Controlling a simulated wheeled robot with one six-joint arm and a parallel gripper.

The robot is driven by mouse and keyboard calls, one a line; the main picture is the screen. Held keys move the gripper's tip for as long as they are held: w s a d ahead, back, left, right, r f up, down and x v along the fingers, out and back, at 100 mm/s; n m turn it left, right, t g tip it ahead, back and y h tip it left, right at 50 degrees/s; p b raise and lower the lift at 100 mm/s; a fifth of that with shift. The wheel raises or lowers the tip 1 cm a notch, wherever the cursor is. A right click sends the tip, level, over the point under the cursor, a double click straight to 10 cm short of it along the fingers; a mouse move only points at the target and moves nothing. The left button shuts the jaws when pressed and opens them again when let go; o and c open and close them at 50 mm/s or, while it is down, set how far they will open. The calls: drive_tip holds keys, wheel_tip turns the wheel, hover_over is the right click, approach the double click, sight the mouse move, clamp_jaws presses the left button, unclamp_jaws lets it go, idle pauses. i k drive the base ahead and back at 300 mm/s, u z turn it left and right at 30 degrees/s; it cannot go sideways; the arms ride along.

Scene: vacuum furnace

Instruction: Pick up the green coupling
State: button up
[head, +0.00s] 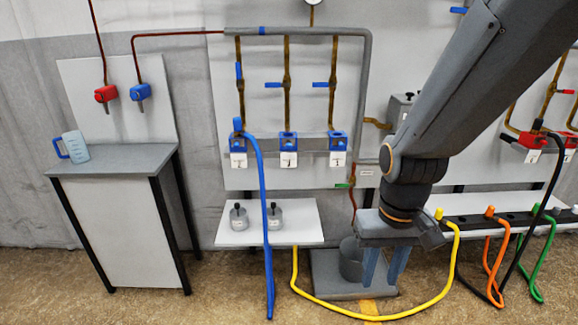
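A green hose (541,255) hangs at the far right, in front of a dark rack. Its upper end, near the rack's right end, is small, and I cannot make out a distinct green coupling there. A small green piece (342,186) also shows on the pipework below the wall panel. My gripper (383,281) points down at lower centre-right, left of the green hose and well apart from it. Its two blue-grey fingers are spread with nothing visible between them. My arm covers part of the wall panel.
A yellow hose (446,283) loops across the floor below my gripper. An orange hose (488,255) and a black hose hang near the green one. A grey bucket (350,260) stands beside my gripper. A blue hose (267,220) hangs left. The left foreground floor is clear.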

sight(533, 211)
drive_tip(key=z, duration=1.65)
